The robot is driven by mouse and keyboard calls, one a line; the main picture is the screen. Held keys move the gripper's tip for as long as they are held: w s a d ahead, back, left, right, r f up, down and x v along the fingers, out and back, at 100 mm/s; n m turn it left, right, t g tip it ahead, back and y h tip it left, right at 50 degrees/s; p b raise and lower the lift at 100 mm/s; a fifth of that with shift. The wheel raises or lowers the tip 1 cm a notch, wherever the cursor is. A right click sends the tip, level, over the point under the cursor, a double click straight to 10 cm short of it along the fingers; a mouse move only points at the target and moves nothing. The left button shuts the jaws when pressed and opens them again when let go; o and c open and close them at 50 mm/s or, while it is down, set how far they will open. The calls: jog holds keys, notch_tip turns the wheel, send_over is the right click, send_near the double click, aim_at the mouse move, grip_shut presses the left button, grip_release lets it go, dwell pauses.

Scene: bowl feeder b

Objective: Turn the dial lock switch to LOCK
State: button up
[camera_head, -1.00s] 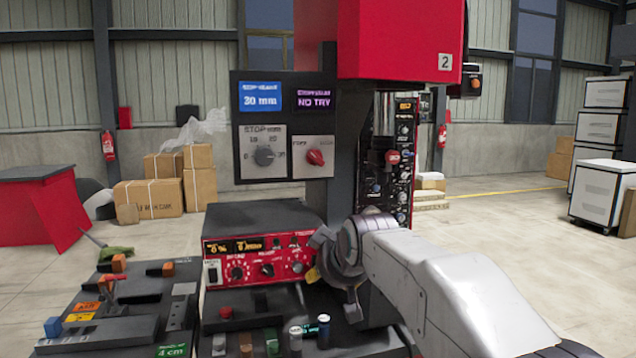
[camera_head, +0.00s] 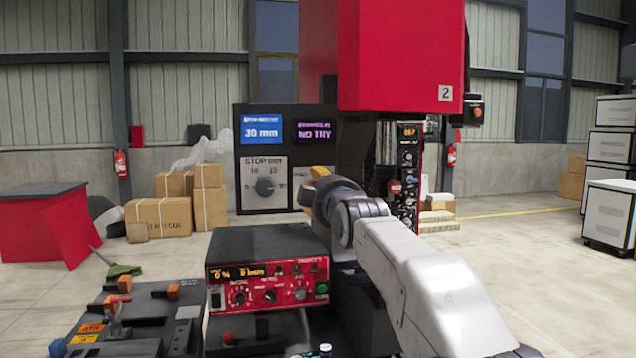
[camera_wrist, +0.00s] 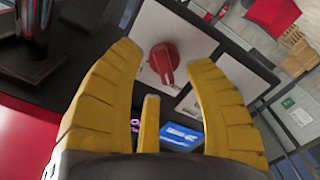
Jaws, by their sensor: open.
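The dial lock switch is a red knob (camera_wrist: 163,62) on a white plate (camera_wrist: 190,38), seen in the wrist view. Its raised grip points roughly down in that picture, and I cannot read any position marking on the plate. My gripper (camera_wrist: 162,54) has yellow fingers spread apart, with fingertips on either side of the knob in the picture and a further fingertip below it. I see no clear contact. In the head view, my gripper (camera_head: 320,172) is in front of the panel and hides the knob and most of its plate.
The dark panel (camera_head: 240,150) also bears a grey STOP dial (camera_head: 265,186), a blue 30 mm display (camera_head: 262,129) and a purple-lettered display (camera_head: 312,132). A red machine housing (camera_head: 400,55) overhangs at right. A red control box (camera_head: 267,285) stands below.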

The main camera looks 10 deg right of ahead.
jog(key=shift+w+p, duration=0.4)
jog(key=shift+w, duration=0.95)
jog(key=shift+c, duration=0.2)
jog(key=c, duration=0.9)
